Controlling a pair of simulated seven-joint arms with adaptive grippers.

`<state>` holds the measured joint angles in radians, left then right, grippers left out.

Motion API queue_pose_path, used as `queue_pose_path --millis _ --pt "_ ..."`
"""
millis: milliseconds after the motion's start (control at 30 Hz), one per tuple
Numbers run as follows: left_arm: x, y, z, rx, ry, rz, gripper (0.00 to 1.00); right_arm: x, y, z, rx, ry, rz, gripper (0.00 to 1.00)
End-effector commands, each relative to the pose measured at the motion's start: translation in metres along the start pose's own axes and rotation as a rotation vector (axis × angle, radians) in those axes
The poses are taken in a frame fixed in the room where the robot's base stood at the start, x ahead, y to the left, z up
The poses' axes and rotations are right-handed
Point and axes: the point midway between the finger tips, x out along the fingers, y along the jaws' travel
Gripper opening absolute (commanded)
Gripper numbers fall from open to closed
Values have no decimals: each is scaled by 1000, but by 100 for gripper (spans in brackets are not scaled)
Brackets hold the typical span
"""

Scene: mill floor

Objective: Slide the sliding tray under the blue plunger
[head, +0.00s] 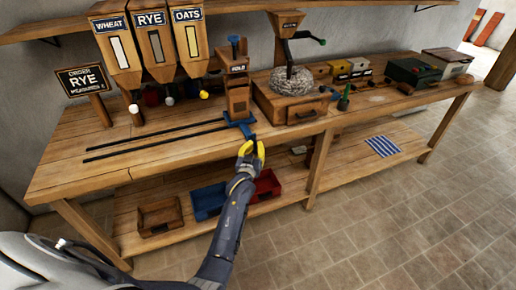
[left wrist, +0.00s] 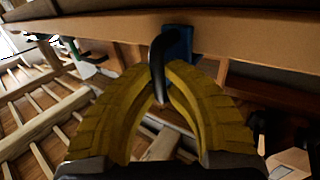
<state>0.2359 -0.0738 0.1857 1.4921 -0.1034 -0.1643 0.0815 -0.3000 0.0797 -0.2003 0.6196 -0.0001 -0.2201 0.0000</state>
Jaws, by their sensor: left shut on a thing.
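The blue sliding tray (head: 240,120) sits at the right end of two dark rails, at the foot of the wooden HOLD box (head: 237,78). Its blue front part (head: 250,136) reaches over the bench's front edge, and shows in the left wrist view (left wrist: 179,43). My left gripper (head: 251,153) has yellow fingers and is at that edge. In the left wrist view its fingers (left wrist: 160,75) are closed around a dark curved handle (left wrist: 158,58). A bluish part (head: 234,42) tops the HOLD box. My right gripper is out of view.
WHEAT (head: 113,50), RYE (head: 152,48) and OATS (head: 189,42) hoppers stand behind the rails (head: 140,145), which look clear to the left. A grinder (head: 291,80) on a wooden box stands to the right. Bins (head: 208,200) sit on the lower shelf.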

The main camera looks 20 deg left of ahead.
Motion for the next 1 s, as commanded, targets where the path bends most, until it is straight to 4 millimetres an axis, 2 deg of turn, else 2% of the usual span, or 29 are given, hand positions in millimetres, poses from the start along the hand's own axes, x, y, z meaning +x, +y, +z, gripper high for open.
queue_pose_path --millis 33,333,367,500,567,867,1000 --pt "2 2 -5 -1 8 2 0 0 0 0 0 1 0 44" --pt "2 4 -6 -2 9 4 0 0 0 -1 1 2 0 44" --pt "2 4 -6 -2 9 5 14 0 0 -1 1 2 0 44" --pt "2 4 -6 -2 10 4 30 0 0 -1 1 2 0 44" --pt "2 4 -6 -2 10 4 35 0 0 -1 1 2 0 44" --pt "0 2 -3 -2 5 3 35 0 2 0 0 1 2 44" --pt "-10 2 -2 -2 4 3 35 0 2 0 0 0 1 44"
